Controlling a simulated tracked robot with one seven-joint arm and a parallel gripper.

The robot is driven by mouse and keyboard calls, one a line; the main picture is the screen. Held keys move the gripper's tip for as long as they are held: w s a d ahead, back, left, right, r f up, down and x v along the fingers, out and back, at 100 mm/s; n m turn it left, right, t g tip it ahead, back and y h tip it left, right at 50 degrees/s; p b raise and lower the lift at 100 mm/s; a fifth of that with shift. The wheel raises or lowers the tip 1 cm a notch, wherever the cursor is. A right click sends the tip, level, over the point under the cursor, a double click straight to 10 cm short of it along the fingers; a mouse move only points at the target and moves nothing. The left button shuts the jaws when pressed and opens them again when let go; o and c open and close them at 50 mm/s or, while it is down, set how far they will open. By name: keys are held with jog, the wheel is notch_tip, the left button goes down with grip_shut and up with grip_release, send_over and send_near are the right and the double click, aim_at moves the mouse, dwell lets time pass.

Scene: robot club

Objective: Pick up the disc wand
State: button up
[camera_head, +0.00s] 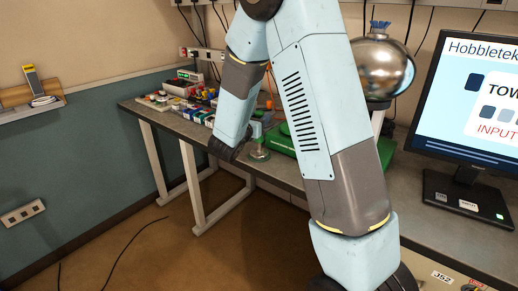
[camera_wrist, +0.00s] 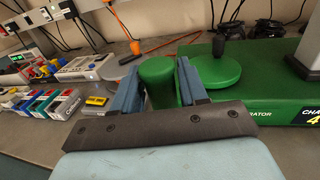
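I take the disc wand (camera_head: 258,154) to be the upright piece with a round metal disc at its foot and a green handle, on the bench in the head view. In the wrist view its thick green handle (camera_wrist: 158,80) stands between the two blue fingers of my gripper (camera_wrist: 160,77). The handle nearly fills the gap. Whether both fingers press on it I cannot tell. Its disc is hidden in the wrist view.
Right of the handle is a green base (camera_wrist: 270,105) with a green disc (camera_wrist: 212,72) on it. A large metal sphere (camera_head: 382,68) stands behind my arm. Coloured boxes (camera_wrist: 45,102) and an orange-handled probe (camera_wrist: 124,25) lie left and behind. A monitor (camera_head: 475,100) stands right.

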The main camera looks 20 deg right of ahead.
grip_shut()
dwell(0.4)
